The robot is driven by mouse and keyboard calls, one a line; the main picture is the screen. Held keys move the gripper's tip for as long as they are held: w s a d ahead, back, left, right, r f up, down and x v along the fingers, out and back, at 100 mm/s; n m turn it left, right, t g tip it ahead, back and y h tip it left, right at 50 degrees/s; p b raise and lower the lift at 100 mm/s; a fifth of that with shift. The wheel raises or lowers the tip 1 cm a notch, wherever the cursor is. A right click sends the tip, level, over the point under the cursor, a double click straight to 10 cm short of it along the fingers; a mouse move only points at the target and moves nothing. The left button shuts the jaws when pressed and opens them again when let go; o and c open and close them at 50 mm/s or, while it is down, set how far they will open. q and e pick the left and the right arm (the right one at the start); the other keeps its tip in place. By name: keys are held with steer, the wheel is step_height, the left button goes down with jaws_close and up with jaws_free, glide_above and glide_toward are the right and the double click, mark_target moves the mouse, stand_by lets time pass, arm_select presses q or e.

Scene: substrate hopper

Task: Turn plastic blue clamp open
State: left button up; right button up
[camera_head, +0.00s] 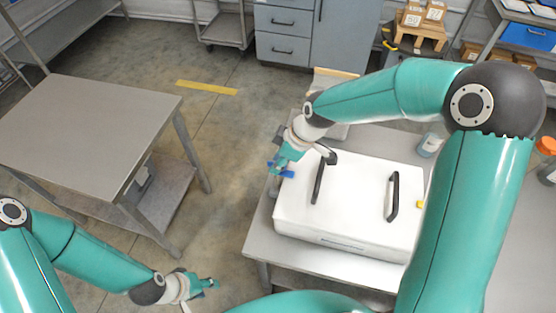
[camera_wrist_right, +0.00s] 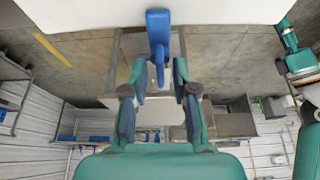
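The white hopper box (camera_head: 345,218) with two dark handles sits on a grey table. A blue clamp (camera_head: 286,173) is at its left edge, partly hidden by my right gripper (camera_head: 277,164). In the right wrist view the blue clamp (camera_wrist_right: 158,28) hangs from the white box edge (camera_wrist_right: 95,10). Its narrow lower end reaches between the fingertips of my right gripper (camera_wrist_right: 160,72). The fingers are apart, with a gap on each side of the clamp. My left gripper (camera_head: 210,284) is low at the bottom left, away from the box; its fingers are too small to read.
A bare grey table (camera_head: 80,125) stands at the left, with open floor between it and the hopper table (camera_head: 262,240). A bottle (camera_head: 430,145) stands behind the box at the right. Grey drawers (camera_head: 283,30) and a cart (camera_head: 225,22) are at the back.

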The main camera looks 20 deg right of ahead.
jaws_close()
steer(key=shift+f+m+t+b, duration=0.1)
steer(key=shift+m+t+b, duration=0.3)
steer(key=shift+m+b, duration=0.55)
steer(key=m+h+b, duration=0.1)
steer(key=m+b, duration=0.2)
steer(key=b, duration=0.1)
steer(key=m+t+h+b, duration=0.1)
steer(key=m+b, duration=0.2)
steer(key=b, duration=0.2)
steer(key=m+h+b, duration=0.1)
steer(key=m+b, duration=0.2)
steer(key=b, duration=0.2)
steer(key=shift+a+h, duration=0.25)
steer(key=shift+h, duration=0.05)
steer(key=m+h+b, duration=0.1)
steer(key=m+b, duration=0.1)
steer(key=m, duration=0.1)
steer(key=shift+r+m+h+b, duration=0.2)
steer(key=shift+m+h+b, duration=0.25)
steer(key=shift+m, duration=0.7)
steer(key=shift+w+a+r+m+h+b, duration=0.1)
steer(key=shift+m+h+b, duration=0.25)
steer(key=shift+m, duration=0.55)
